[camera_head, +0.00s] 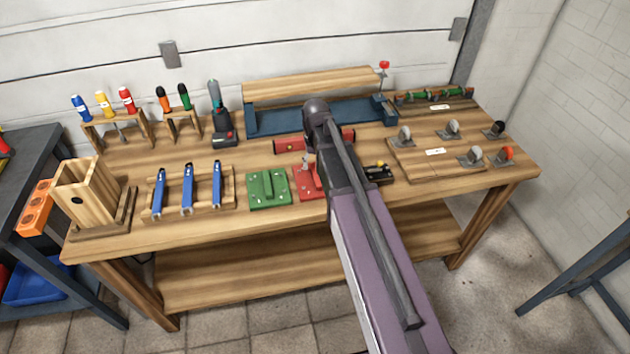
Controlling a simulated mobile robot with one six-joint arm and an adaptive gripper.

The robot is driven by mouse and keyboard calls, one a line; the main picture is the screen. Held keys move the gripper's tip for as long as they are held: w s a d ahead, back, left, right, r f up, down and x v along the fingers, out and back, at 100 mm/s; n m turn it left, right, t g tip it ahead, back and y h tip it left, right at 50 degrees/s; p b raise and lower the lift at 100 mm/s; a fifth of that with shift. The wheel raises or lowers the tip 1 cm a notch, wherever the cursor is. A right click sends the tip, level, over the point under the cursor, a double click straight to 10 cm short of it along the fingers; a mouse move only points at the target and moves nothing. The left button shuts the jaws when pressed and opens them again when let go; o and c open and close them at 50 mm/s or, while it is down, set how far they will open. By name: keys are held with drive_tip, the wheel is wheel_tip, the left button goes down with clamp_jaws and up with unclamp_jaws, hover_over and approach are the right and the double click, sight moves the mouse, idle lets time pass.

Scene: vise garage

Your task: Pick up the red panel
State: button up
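The red panel (303,186) lies on the workbench near its front edge, just right of the green panel (268,188). My arm crosses in front of it and hides its right part. A small greyish upright piece shows at its back edge; I cannot tell what it is. My arm's dark upper joint stands above the bench behind the panel.
A red level (289,146) lies just behind the panel. A small black-and-yellow item (378,173) lies to its right. Blue-handled tools (188,189) sit in a rack at left, beside a wooden box (92,192). Wooden boards (412,161) with several knobbed pieces lie at right.

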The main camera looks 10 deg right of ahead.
sight(316, 174)
drive_tip(key=shift+f+b, duration=2.3)
drive_tip(key=shift+f, duration=0.2)
clamp_jaws()
